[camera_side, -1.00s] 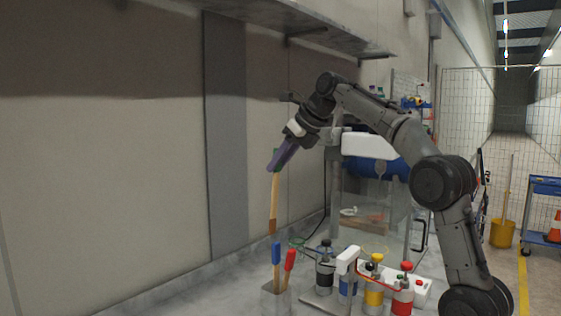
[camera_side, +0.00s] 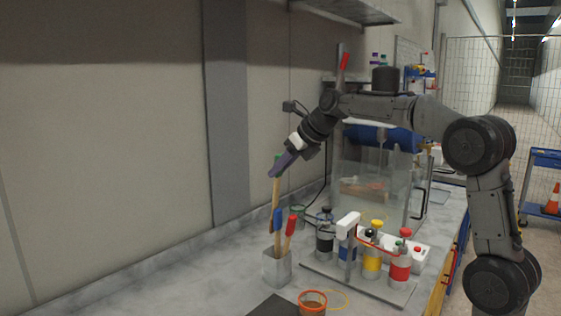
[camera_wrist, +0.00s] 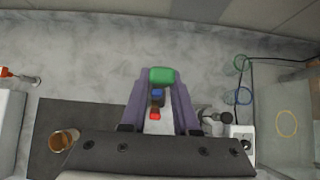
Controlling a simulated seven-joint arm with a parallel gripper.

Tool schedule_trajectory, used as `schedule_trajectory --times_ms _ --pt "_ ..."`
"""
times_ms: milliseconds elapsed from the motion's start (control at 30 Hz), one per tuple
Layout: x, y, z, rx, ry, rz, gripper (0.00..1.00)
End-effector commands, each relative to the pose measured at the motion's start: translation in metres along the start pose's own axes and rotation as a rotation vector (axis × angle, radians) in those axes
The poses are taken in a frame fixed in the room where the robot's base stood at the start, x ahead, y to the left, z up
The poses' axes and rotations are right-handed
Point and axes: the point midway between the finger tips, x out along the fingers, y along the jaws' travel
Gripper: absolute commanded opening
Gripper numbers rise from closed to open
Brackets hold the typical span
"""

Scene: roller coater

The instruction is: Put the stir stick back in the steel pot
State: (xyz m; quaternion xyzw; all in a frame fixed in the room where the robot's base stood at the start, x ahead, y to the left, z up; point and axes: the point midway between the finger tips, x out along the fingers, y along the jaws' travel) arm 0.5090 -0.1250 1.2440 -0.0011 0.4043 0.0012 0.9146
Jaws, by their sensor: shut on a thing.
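My gripper (camera_side: 280,163) is shut on the green top end of the wooden stir stick (camera_side: 276,188). The green end (camera_wrist: 161,75) shows between the purple fingers in the wrist view. The stick hangs almost upright over the square steel pot (camera_side: 277,269). Its lower end is beside the blue handle near the pot's rim; I cannot tell whether it is inside. The pot also holds a blue-handled tool (camera_side: 278,220) and a red-handled tool (camera_side: 290,226), leaning. Both handles show below the green end in the wrist view.
A rack of bottles with black, yellow (camera_side: 373,258) and red (camera_side: 400,264) bodies stands right of the pot. An orange-rimmed cup (camera_side: 312,302) and a dark mat (camera_side: 271,306) are in front. A clear-walled machine stands behind. The bench left of the pot is clear.

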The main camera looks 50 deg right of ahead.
Motion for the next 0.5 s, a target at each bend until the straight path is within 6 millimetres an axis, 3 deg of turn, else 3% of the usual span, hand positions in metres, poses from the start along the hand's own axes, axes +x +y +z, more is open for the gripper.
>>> schedule_trajectory --times_ms 500 --pt "0.0056 0.0001 -0.0056 0.0 0.001 0.001 0.0"
